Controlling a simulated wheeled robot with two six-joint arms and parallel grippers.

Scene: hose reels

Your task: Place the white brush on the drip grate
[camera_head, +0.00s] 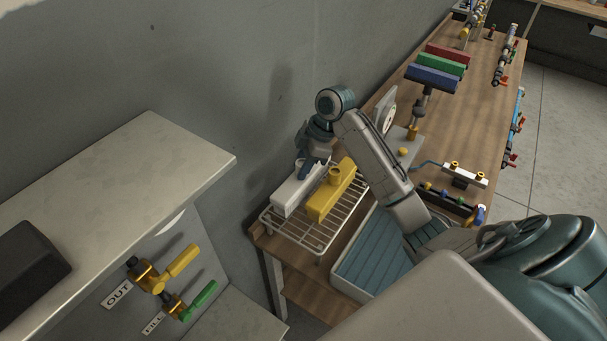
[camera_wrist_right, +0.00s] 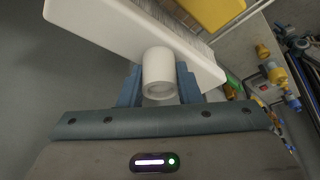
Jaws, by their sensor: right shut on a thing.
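The white brush (camera_head: 291,196) is at the left part of the wire drip grate (camera_head: 318,237), beside a yellow brush (camera_head: 333,193) that rests on the grate. My right gripper (camera_head: 309,167) reaches over from the right and is shut on the white brush's handle. In the right wrist view the white handle (camera_wrist_right: 159,74) stands between the blue fingers, with the white brush's block behind it. I cannot tell whether its bristles touch the grate. My left gripper is not in view.
A blue ribbed tray (camera_head: 372,262) lies right of the grate. The wall is close on the grate's left. A grey shelf (camera_head: 120,180) and yellow and green valve handles (camera_head: 183,261) are at the lower left. Coloured blocks (camera_head: 437,68) and fittings stand farther along the bench.

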